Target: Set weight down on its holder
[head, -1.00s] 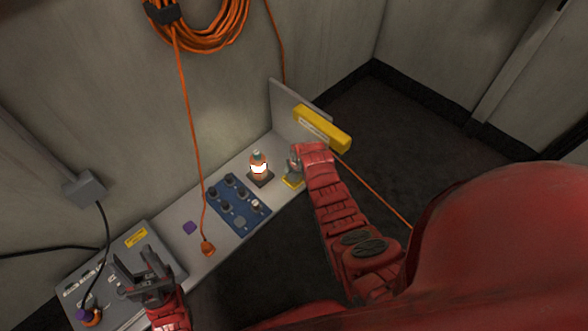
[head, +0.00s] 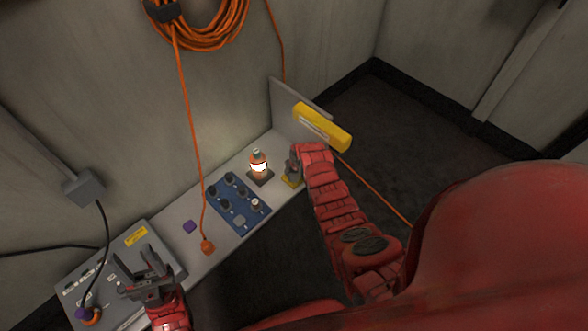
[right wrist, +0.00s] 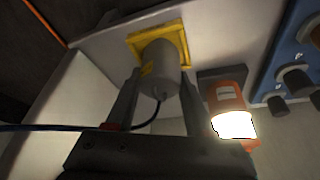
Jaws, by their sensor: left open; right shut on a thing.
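The weight (right wrist: 160,72) is a grey cylinder with a yellow patch, seen in the right wrist view. Its far end is at the yellow square holder (right wrist: 132,45) on the shelf; I cannot tell whether it bears fully on it. My right gripper (right wrist: 157,92) is shut on the weight, one finger on each side. In the head view the yellow holder (head: 291,181) shows at the shelf's right end, under my right gripper (head: 294,163), which partly hides the weight. My left gripper (head: 145,270) is open and empty above the grey panel at lower left.
A lit orange lamp (head: 258,167) stands close left of the holder. A blue knob panel (head: 237,205), a purple block (head: 189,226) and an orange cable end (head: 207,247) lie further left. A yellow box (head: 322,127) is near the upright plate behind my right gripper.

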